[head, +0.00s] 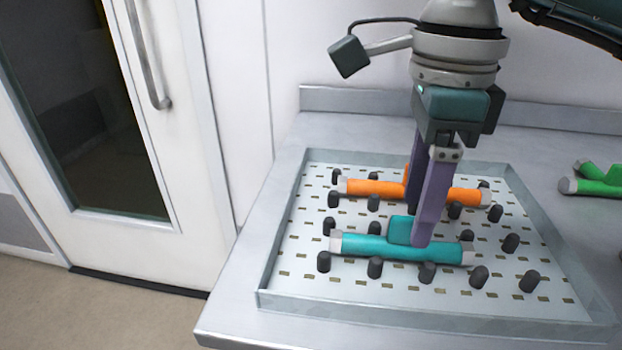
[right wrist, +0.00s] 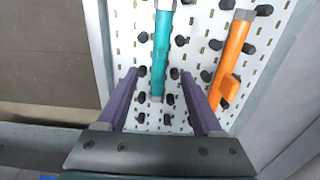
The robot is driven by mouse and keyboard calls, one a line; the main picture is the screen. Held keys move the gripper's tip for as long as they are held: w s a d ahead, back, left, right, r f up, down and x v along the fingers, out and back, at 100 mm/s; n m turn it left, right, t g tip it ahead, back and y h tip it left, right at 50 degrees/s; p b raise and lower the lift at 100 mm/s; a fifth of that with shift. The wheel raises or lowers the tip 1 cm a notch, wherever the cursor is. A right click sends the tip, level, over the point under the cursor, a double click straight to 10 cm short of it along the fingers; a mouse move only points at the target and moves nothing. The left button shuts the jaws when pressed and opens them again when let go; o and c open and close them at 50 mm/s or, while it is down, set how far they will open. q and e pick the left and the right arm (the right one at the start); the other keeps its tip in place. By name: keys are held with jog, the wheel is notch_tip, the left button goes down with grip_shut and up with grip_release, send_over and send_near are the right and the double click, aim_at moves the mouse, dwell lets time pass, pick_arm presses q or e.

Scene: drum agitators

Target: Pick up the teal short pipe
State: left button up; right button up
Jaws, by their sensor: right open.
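The teal short pipe (head: 375,246) lies across the front part of the pegged tray, with pale end caps and a raised teal stub near its middle. It also shows in the right wrist view (right wrist: 161,52), running between the two fingers. My right gripper (head: 417,228) points down over the pipe, open, with its purple fingers apart. In the head view the near finger hides part of the pipe just right of the stub. In the right wrist view the fingers (right wrist: 159,74) stand on either side of the pipe, with gaps. I cannot tell the fingertips' exact height. My left gripper is not in view.
An orange pipe (head: 375,187) lies behind the teal one; the right gripper partly hides it. Dark pegs stand around both. The tray (head: 430,308) has a low raised rim. A green pipe (head: 597,187) lies on the counter at right. A white door (head: 165,130) is at left.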

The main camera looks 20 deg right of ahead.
aim_at(411, 218)
jog(key=f, duration=0.5)
jog(key=shift+a, duration=0.2)
grip_shut()
dwell(0.4)
